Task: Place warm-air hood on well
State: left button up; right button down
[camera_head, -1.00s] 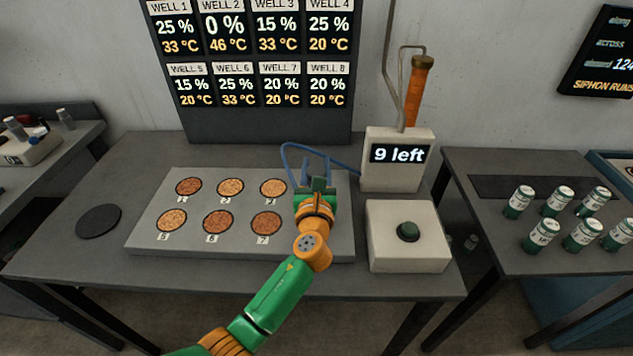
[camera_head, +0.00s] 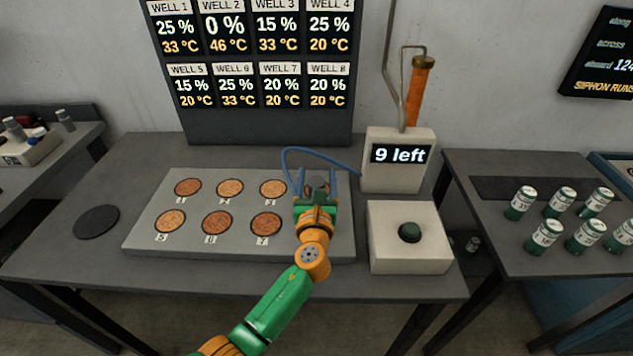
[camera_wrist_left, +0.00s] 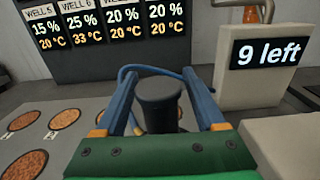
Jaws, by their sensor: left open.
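The warm-air hood (camera_head: 317,183), a dark upright cylinder, stands near the right end of the grey well block (camera_head: 190,248), around the place of the fourth back well. It shows larger in the left wrist view (camera_wrist_left: 160,92). A blue hose loops behind it to the box reading "9 left". My left gripper (camera_head: 315,176) is open, with one blue finger on each side of the hood; in the wrist view gaps show beside it. The hood's lower end and the well under it are hidden by the hand. My right gripper is not in view.
Several round wells of orange-brown grains, such as well 2 (camera_head: 230,188), lie left of the hand. A white box with a dark green button (camera_head: 409,233) stands close on the right, with the "9 left" box (camera_head: 398,170) behind it. A dark round pad (camera_head: 97,221) lies at the left.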

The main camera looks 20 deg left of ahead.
pick_arm(q)
jog(key=v, duration=1.2)
jog(key=shift+r, duration=0.1)
